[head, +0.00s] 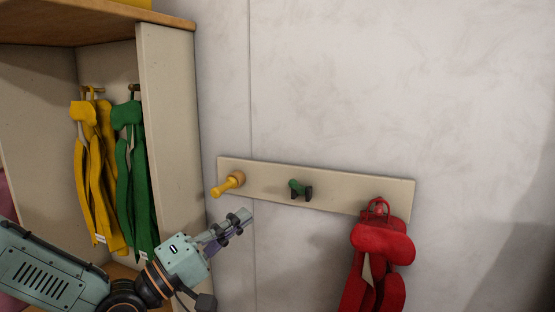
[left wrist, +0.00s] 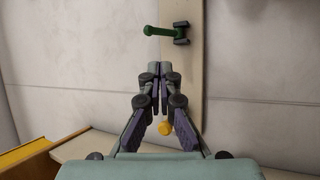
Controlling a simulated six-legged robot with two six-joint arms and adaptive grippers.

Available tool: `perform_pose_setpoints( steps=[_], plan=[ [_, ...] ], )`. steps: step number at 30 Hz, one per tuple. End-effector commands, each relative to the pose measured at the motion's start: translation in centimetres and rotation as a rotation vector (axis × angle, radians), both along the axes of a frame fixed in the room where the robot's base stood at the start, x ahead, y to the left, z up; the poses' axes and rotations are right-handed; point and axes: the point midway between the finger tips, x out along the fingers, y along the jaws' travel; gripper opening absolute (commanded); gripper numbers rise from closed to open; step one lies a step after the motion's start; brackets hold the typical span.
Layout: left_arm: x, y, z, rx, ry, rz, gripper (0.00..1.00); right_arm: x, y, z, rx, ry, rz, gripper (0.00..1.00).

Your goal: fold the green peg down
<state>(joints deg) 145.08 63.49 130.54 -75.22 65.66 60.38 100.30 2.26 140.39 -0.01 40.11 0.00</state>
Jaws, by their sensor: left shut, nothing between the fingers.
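The green peg (head: 295,185) sits in a dark bracket (head: 307,192) at the middle of a pale wall board (head: 262,184). In the left wrist view, the green peg (left wrist: 160,31) sticks out to the left of the bracket, past the board's edge; I cannot tell its exact tilt. My left gripper (head: 246,214) is shut and empty, below and left of the green peg and apart from it in the head view. In the left wrist view its fingertips (left wrist: 159,68) point toward the peg with a gap between. My right gripper is not in view.
A yellow peg (head: 226,185) sticks out of the board close above my left gripper. A red garment (head: 382,243) hangs at the board's right end. A cubby (head: 168,120) at the left holds yellow (head: 88,170) and green (head: 132,170) hanging garments. The wall above the board is clear.

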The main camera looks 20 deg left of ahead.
Motion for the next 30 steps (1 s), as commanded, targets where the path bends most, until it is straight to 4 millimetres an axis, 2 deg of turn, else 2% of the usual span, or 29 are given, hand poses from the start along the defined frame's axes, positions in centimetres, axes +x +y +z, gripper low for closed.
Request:
perform_pose_setpoints(
  steps=[1, 3, 18, 30],
  plan=[
    [-0.1, 0.2, 1.1, -0.013, -0.017, -0.003, 0.00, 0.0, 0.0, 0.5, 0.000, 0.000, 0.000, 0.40],
    [-0.2, 0.2, 1.5, -0.024, -0.027, -0.009, 0.00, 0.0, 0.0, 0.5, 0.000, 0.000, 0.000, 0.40],
    [1.9, -1.4, 2.2, -0.020, -0.030, -0.018, 0.00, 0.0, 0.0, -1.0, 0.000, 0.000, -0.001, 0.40],
    [4.4, -2.8, 3.4, -0.018, -0.027, -0.015, 0.00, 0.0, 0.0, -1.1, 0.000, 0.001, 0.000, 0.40]
  ],
)
